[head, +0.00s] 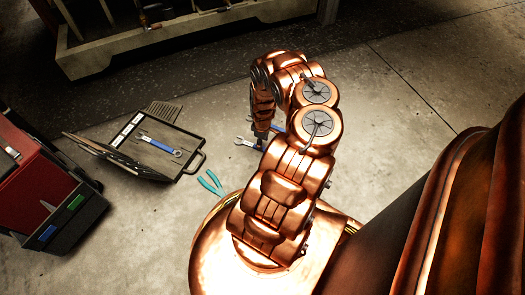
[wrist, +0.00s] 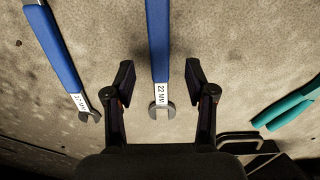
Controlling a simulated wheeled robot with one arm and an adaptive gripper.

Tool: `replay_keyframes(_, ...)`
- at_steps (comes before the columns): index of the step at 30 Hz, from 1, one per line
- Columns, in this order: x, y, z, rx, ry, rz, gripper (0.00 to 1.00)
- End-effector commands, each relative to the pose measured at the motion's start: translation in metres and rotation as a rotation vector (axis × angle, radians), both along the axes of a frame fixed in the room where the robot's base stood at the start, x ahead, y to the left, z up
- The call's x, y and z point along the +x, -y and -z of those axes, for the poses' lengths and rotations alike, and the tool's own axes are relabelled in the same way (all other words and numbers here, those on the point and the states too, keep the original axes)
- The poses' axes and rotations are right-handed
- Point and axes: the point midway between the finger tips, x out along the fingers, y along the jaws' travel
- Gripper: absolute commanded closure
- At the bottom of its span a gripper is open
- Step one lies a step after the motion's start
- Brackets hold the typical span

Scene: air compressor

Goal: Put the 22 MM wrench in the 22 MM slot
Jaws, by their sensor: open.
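The 22 MM wrench (wrist: 158,45) has a blue handle with a white label and lies on the concrete floor in the wrist view. My gripper (wrist: 159,75) is open over it, with one finger on each side of the handle. No grip on it shows. In the head view, part of a wrench (head: 246,142) shows on the floor beside my gripper, which my arm partly hides. The open black tool case (head: 187,143) lies to the left, with white labels and one blue wrench (head: 160,146) in it. The 22 MM slot cannot be made out.
Teal pliers (head: 210,183) lie between the case and my base. A red and black toolbox (head: 40,190) stands at far left. Floor right of my arm is clear.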

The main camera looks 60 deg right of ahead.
Motion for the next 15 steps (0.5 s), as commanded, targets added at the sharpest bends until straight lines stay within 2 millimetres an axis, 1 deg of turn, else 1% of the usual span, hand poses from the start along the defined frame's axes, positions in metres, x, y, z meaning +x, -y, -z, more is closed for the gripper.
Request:
replay_keyframes(1, 0.000, 0.000, 0.010, 0.000, 0.000, 0.000, 0.45)
replay_keyframes(9, 0.000, 0.000, 0.038, 0.001, 0.000, 0.001, 0.45)
replay_keyframes(12, 0.000, 0.000, 0.042, 0.000, 0.000, 0.001, 0.45)
replay_keyframes(15, 0.000, 0.000, 0.042, -0.001, 0.000, 0.001, 0.45)
